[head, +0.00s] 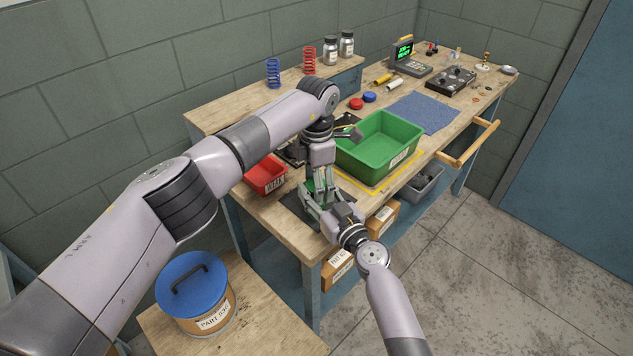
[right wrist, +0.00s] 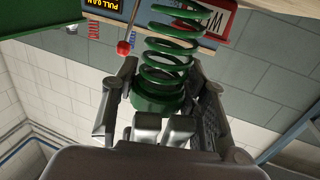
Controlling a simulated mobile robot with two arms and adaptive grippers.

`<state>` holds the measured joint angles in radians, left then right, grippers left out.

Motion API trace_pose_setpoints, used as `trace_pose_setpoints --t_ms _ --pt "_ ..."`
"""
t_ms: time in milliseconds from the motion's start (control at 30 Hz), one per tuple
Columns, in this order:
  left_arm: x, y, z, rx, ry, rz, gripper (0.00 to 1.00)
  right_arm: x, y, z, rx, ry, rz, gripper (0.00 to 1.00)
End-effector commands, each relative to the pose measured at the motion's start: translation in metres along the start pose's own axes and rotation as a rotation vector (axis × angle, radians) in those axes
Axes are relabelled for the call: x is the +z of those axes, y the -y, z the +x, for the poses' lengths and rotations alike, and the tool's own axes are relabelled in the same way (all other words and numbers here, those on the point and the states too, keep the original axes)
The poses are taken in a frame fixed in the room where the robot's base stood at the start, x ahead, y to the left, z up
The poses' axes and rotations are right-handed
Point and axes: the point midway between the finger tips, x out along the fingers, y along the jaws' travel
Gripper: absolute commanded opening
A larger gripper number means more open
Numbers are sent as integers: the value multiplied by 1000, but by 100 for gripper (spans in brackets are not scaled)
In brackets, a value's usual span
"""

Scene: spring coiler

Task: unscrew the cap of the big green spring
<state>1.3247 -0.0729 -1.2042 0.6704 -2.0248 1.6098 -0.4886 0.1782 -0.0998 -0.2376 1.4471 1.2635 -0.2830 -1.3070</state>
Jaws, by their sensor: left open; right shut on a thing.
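The big green spring shows clearly in the right wrist view (right wrist: 168,50), its open coils running up from a solid green round end piece (right wrist: 157,94). My right gripper (right wrist: 160,98) is shut around this green end piece; I cannot tell whether that piece is the cap or the base. In the head view my right gripper (head: 322,208) is low over the near end of the bench, coming from the front. My left gripper (head: 319,177) is open, pointing down just above it. Both grippers hide most of the green piece (head: 318,186) there.
A green bin (head: 408,134) stands right of the grippers, and a red bin (head: 264,186) at left. Blue (head: 273,73) and red (head: 309,60) springs and jars stand on the rear shelf. A blue mat (head: 428,112) is clear.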

Motion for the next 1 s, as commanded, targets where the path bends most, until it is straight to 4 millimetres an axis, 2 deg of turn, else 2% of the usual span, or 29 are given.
trace_pose_setpoints --t_ms 167,433,667,700,1000 --pt "0 -1 -7 2 1 0 62 0 0 0 0 0 0 0" --pt "0 -1 -41 3 1 -1 62 0 0 0 0 0 0 0" --pt "0 0 -45 -1 0 0 62 0 0 0 0 1 0 0" --pt "0 0 -45 -1 0 0 62 0 0 0 0 1 0 41" --pt "0 0 -45 0 0 0 62 0 0 0 0 0 0 61"
